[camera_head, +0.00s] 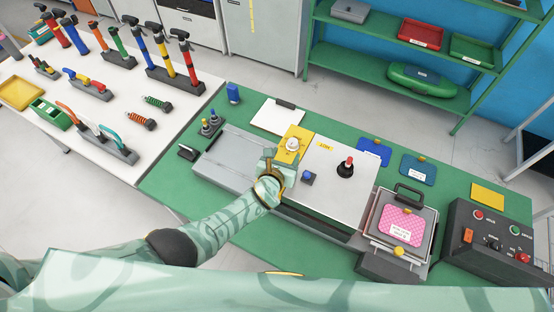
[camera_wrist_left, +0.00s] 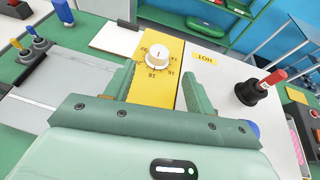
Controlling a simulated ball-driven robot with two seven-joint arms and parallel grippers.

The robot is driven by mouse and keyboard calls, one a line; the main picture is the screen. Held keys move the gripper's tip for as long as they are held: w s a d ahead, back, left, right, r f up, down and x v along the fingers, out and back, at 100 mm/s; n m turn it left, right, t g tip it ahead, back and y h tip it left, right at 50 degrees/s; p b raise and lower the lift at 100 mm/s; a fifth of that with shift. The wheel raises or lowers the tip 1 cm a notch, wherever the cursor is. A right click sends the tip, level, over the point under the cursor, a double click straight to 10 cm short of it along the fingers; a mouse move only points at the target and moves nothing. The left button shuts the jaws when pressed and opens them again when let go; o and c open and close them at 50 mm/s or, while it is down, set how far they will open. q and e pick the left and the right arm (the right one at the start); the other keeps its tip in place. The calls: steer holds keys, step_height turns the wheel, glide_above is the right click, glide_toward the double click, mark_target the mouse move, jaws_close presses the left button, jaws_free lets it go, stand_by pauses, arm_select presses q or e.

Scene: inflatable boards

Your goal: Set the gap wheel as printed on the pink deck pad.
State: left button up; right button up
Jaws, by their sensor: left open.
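The gap wheel is a white knob (camera_head: 292,144) on a yellow plate with printed numbers around it. It also shows in the left wrist view (camera_wrist_left: 158,56), with a dark mark on its top; the numbers are hard to read. My left gripper (camera_head: 280,158) is at the near side of the wheel. In the left wrist view my left gripper (camera_wrist_left: 157,82) is open, its fingers spread over the yellow plate, with the wheel ahead between them and apart from both. The pink deck pad (camera_head: 400,212) lies at the right with a white printed label too small to read. My right gripper is out of view.
A red-topped lever (camera_head: 346,167) and a blue button (camera_head: 308,177) are on the machine's light top, right of the wheel. A clipboard (camera_head: 277,116) lies behind. A dark control box (camera_head: 488,240) stands far right. A white table (camera_head: 60,105) with tools is at left.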

arm_select(q)
steer(key=p+v, duration=0.2)
steer(key=v, duration=0.4)
steer(key=shift+s+r, duration=0.15)
steer(key=shift+s, duration=0.1)
steer(key=shift+s+r, duration=0.1)
steer(key=shift+s, duration=0.25)
steer(key=shift+s+a+r, duration=0.2)
steer(key=shift+s, duration=0.1)
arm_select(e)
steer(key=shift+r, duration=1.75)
